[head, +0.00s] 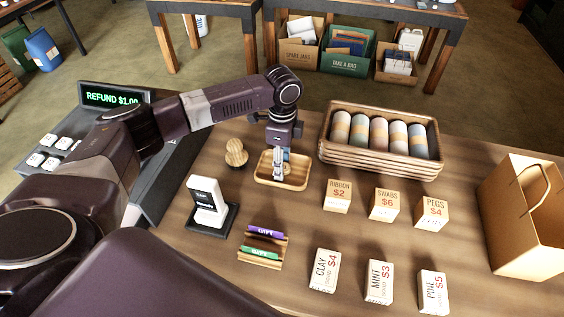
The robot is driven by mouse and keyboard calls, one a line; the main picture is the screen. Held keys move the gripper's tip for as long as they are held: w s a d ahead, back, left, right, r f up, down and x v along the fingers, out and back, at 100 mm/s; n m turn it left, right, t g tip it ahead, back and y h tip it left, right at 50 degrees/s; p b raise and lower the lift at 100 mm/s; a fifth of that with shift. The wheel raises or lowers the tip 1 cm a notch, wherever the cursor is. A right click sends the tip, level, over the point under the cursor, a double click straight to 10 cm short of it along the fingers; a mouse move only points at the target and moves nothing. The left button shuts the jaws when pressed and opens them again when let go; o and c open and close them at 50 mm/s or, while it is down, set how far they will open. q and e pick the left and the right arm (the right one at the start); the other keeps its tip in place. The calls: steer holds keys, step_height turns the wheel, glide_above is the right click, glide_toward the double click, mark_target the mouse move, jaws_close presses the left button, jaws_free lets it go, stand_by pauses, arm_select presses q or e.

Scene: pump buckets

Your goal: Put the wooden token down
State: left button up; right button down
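My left gripper (280,168) points down over a small wooden tray (300,184), with its fingertips at or just above the tray's inside. A small tan, round-looking shape, possibly the wooden token (289,168), shows at the fingers. It is too small and too covered to tell whether the fingers are shut on it or whether it touches the tray. A rounded wooden piece (236,152) stands on the counter left of the tray, apart from the gripper. My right gripper is not in view.
A wicker basket of rolled goods (381,138) stands right of the tray. Several priced boxes (337,196) are in front of it.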

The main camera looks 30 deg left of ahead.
arm_select(q)
steer(key=shift+r, duration=0.1)
step_height(320, 180, up, 12)
steer(key=b, duration=0.3)
steer(key=shift+w+r, duration=0.1)
stand_by(0.5)
